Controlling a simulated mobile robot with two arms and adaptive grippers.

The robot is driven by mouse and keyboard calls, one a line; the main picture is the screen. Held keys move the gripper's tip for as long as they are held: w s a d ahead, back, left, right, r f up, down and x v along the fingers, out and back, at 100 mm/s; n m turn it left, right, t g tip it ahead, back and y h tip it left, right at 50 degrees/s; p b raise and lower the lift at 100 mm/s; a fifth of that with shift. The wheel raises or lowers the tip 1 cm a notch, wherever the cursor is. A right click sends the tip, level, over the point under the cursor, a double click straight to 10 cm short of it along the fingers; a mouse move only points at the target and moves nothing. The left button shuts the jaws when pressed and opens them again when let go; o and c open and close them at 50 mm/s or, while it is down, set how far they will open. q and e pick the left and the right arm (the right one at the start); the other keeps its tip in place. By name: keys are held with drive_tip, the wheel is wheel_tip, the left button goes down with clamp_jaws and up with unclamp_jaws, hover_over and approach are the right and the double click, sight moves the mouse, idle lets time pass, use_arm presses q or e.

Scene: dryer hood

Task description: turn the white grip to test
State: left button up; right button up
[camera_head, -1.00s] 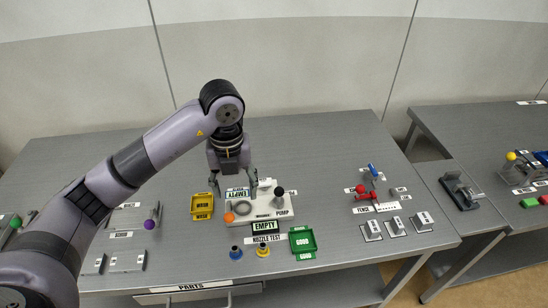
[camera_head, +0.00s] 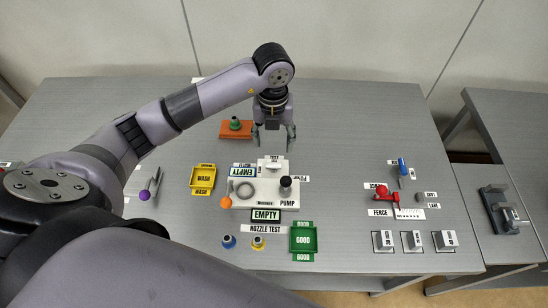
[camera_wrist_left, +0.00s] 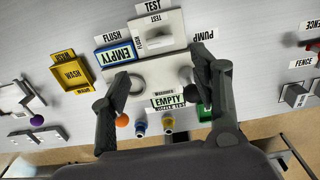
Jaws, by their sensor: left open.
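The white grip (camera_head: 275,163) is a small pale block at the back of the white nozzle test fixture (camera_head: 262,203). My left gripper (camera_head: 274,142) is open and empty, pointing down just behind the grip in the head view. In the left wrist view its fingers (camera_wrist_left: 160,66) are spread over the fixture, apart from the grip. My right gripper is not in view.
On the fixture are a grey ring (camera_head: 244,190), a black PUMP knob (camera_head: 285,185) and an orange ball (camera_head: 226,202). A yellow WASH tray (camera_head: 203,180) is left, a green GOOD tray (camera_head: 303,239) front right.

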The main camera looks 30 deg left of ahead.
sight(274, 164)
use_arm(q)
wheel_tip(274, 164, down, 10)
drive_tip(key=shift+f+p, duration=0.25)
drive_tip(key=shift+p, duration=0.6)
drive_tip(key=c, duration=1.1)
drive_tip(key=shift+c, duration=0.2)
